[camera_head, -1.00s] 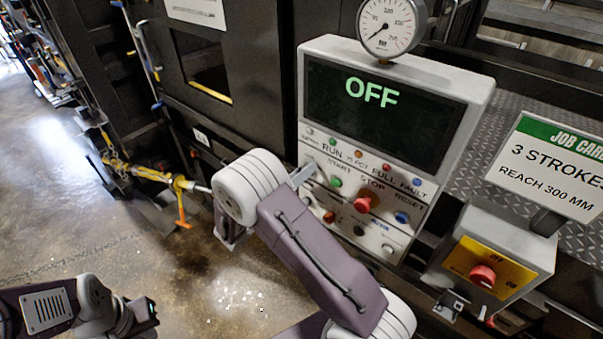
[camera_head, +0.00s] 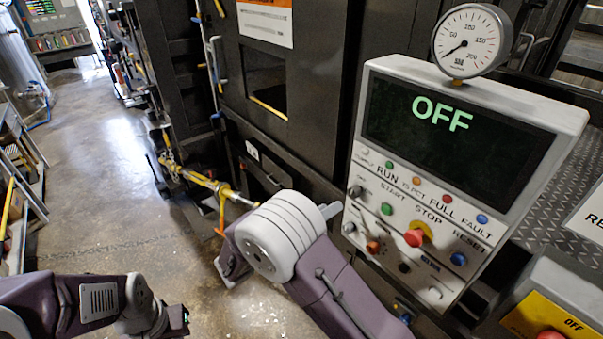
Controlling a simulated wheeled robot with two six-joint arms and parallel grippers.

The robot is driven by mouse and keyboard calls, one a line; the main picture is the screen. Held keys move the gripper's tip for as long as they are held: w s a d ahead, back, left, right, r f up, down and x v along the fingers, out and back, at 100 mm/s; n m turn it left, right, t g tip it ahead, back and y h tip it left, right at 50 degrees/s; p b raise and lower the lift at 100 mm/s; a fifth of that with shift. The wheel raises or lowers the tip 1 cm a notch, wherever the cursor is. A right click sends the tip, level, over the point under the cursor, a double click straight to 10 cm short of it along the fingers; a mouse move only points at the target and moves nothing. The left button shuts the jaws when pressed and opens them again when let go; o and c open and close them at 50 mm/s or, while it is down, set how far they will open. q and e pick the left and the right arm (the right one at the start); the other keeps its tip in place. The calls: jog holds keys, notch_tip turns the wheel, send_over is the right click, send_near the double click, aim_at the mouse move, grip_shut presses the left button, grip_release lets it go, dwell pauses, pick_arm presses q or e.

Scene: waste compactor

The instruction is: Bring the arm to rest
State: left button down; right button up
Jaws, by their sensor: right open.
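My right arm (camera_head: 335,295), purple with a grey ringed joint, reaches up from the bottom in front of the control panel. Its right gripper (camera_head: 331,211) is mostly hidden behind that joint; one pale finger shows beside the panel's left edge, and the gripper is open with nothing seen in it. I cannot tell whether it touches the panel. My left arm (camera_head: 95,302) comes in at the lower left, folded low; its gripper fingers are not seen. The control panel (camera_head: 430,195) shows OFF in green on its dark screen.
A round gauge (camera_head: 470,42) stands on top of the panel. A yellow box (camera_head: 545,318) with a red button is at the lower right. The dark compactor body (camera_head: 315,60) stands behind. A yellow rod (camera_head: 195,178) juts out at left. Open floor (camera_head: 110,190) lies left.

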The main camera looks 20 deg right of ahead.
jog(key=s+d+f+m+g+y+b, duration=0.3)
jog(key=s+f+m+g+y+b, duration=0.15)
jog(key=s+f+m, duration=0.4)
jog(key=s+d+f+m+g+y+b, duration=0.2)
jog(key=s+f+m+g+y+b, duration=0.3)
jog(key=f, duration=0.7)
jog(key=s+a+f+m+t+y+b, duration=0.1)
jog(key=a+f+m+t+y+b, duration=0.3)
jog(key=m, duration=1.4)
jog(key=a+f+y+b, duration=0.2)
jog(key=a+f+y, duration=0.1)
jog(key=f, duration=0.1)
jog(key=shift+s+a+f, duration=0.15)
jog(key=shift+s+a, duration=0.2)
jog(key=shift+a, duration=0.05)
jog(key=shift+m+y, duration=0.25)
